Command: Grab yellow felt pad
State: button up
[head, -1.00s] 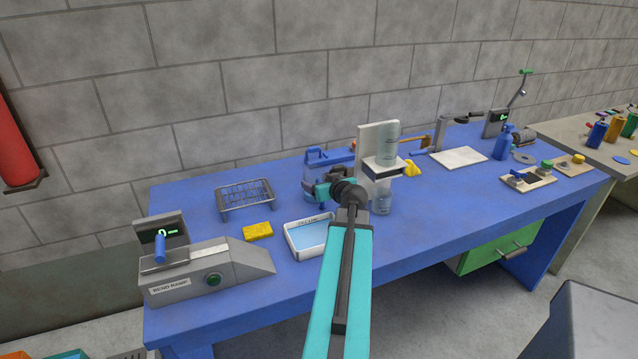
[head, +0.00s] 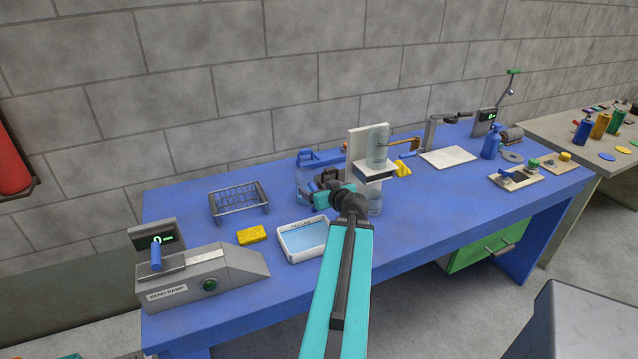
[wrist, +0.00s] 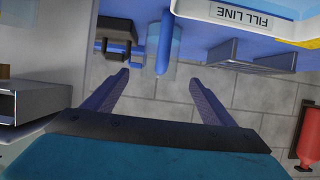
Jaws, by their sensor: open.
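Small flat discs lie on the grey bench at the far right of the head view; one looks like a yellow felt pad (head: 607,156), with a blue one (head: 622,149) beside it. They are small here, so their material is hard to tell. A thicker yellow block (head: 252,235), like a sponge, lies on the blue bench left of the shallow tray. My gripper (head: 312,190) is over the middle of the blue bench, far left of the discs. In the wrist view its fingers (wrist: 160,95) are spread with nothing between them. No yellow pad shows there.
The blue bench (head: 400,235) carries a wire rack (head: 239,201), a "FILL LINE" tray (head: 303,255), a bend ramp (head: 205,280) and a clear cylinder on a stand (head: 375,205). Bottles (head: 600,125) stand behind the discs. A grey box (head: 590,310) is at lower right.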

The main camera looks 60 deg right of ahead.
aim_at(250, 235)
jog(key=k, duration=1.5)
